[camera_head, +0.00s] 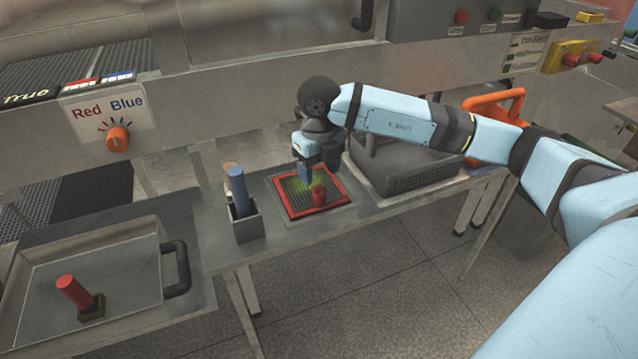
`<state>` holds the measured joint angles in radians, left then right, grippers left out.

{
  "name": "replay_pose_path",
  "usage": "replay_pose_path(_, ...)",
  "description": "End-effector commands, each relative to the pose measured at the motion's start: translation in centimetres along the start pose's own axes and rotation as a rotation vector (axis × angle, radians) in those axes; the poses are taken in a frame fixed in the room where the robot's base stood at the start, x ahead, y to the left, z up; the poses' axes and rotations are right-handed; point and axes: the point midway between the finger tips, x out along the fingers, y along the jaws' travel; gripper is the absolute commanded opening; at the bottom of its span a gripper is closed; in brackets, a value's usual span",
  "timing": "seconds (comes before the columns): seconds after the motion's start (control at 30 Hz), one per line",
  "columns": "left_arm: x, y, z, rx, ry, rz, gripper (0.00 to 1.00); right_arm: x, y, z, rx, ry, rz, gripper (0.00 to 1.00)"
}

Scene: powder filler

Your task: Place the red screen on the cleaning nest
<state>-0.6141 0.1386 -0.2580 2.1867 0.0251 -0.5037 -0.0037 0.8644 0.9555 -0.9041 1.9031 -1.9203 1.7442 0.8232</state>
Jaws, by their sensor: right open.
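The red screen (296,199), a square red frame with dark mesh, lies flat on a grey metal surface near the middle. A short red knob (319,195) stands up on it. My right gripper (307,180) points down over the screen, beside the knob, with a yellow-green glow at its tips. It is open and appears empty; its fingers are partly hidden by its own body. I cannot tell for sure which fixture is the cleaning nest. A grey perforated box (415,175) stands to the right of the screen. My left gripper is not in view.
A small metal holder (243,225) with a blue and a tan rod stands left of the screen. A handled metal tray (105,245) at left holds a red cylinder (74,291). An orange handled object (492,107) stands behind my right arm. An orange selector knob (117,139) is on the panel.

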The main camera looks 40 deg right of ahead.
Motion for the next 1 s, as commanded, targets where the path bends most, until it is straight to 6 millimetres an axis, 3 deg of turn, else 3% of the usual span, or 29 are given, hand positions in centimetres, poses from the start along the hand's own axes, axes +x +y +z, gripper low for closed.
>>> replay_pose_path(0.1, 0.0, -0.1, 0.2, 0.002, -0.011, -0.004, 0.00, -2.5, 0.0, 0.1, -0.001, -0.002, 0.000, 0.59)
replay_pose_path(0.3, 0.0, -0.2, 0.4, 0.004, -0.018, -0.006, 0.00, -4.7, 0.0, 0.0, 0.000, 0.000, 0.000, 0.59)
replay_pose_path(1.0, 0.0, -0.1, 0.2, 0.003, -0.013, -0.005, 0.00, -5.0, 0.0, 0.0, 0.000, 0.001, 0.000, 0.59)
